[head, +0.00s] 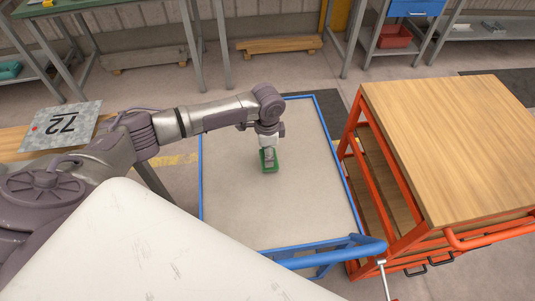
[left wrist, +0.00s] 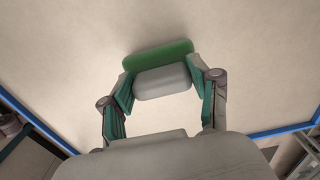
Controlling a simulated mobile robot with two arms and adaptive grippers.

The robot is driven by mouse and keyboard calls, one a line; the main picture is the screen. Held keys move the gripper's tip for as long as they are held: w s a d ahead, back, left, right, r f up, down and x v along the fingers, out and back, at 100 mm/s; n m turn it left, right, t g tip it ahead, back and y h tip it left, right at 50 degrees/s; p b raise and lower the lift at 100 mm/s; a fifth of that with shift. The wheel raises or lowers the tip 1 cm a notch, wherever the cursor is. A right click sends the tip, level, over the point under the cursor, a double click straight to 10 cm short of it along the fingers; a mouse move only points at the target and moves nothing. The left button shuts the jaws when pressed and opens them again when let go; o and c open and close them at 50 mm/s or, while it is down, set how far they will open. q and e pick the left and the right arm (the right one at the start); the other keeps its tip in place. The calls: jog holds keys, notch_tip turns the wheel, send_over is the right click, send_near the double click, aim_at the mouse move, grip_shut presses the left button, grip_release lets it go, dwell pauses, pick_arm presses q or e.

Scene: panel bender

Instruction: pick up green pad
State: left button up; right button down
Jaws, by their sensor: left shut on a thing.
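The green pad (head: 269,167) is a small block with a grey top part, over the pale surface of the blue-framed cart (head: 225,206). My left gripper (head: 267,152) comes down onto it from above. In the left wrist view the fingers of my left gripper (left wrist: 165,92) close on both sides of the grey part, with the green pad (left wrist: 158,54) just beyond it. I cannot tell whether the pad touches the cart surface. My right gripper is not in view.
An orange cart with a wooden top (head: 455,140) stands close on the right. A blue push handle (head: 330,252) crosses the cart's near end. The cart surface around the pad is clear.

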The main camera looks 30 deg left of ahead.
pick_arm(q)
jog(key=r, duration=0.2)
jog(key=d+r+b, duration=0.1)
jog(key=shift+w+r, duration=0.15)
jog(key=shift+r, duration=0.25)
jog(key=w+d+r+b, duration=0.1)
jog(key=d+r, duration=0.5)
jog(key=d, duration=0.4)
jog(key=shift+w+d+r+b, duration=0.3)
jog(key=shift+b, duration=0.1)
